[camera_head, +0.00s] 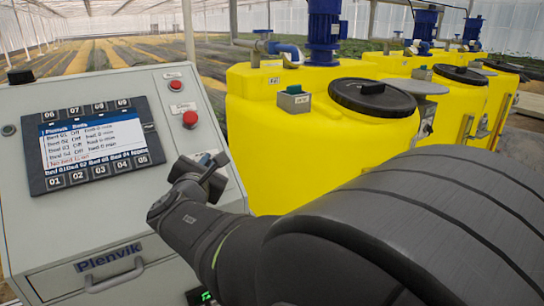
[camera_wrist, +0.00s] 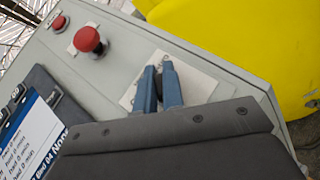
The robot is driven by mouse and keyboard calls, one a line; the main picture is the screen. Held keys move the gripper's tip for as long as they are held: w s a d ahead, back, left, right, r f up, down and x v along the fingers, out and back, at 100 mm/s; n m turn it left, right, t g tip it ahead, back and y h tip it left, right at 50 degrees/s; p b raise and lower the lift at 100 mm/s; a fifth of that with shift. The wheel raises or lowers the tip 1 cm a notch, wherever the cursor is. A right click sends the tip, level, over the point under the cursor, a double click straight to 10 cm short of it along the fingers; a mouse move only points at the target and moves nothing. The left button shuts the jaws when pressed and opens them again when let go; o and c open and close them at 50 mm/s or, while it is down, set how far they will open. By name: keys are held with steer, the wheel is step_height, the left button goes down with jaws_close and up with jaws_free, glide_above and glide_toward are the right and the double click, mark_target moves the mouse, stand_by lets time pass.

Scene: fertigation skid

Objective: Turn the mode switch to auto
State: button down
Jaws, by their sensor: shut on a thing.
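The mode switch (camera_wrist: 159,84) shows in the wrist view only as a dark bit between my fingers. Its pale label plate (camera_wrist: 197,84) lies on the sloping grey panel, and which position the switch points to cannot be read. My gripper (camera_wrist: 158,72) has its two blue fingers closed on the switch, over the plate. In the head view my gripper (camera_head: 207,168) reaches the right side of the panel, below the red button, and its body hides the switch.
The grey control cabinet (camera_head: 150,240) carries a display (camera_head: 95,143) with buttons. A red mushroom button (camera_head: 190,119) and a smaller red button (camera_head: 175,85) sit above my gripper; both also show in the wrist view. Yellow tanks (camera_head: 262,130) stand close to the right.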

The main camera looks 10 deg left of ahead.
steer(key=c, duration=1.5)
jaws_free()
steer(key=shift+c, duration=0.2)
steer(key=shift+s, duration=0.1)
steer(key=s+d, duration=0.2)
steer(key=s, duration=1.5)
steer(key=shift+d+r, duration=0.3)
steer(key=shift+w+a+f, duration=0.1)
steer(key=shift+w+a, duration=0.3)
steer(key=shift+w, duration=2.1)
steer(key=shift+w+a+f, duration=0.1)
steer(key=shift+w+a, duration=0.25)
steer(key=shift+w, duration=2.1)
steer(key=shift+w+a+f, duration=0.1)
steer(key=shift+w+a, duration=0.3)
steer(key=shift+w, duration=2.1)
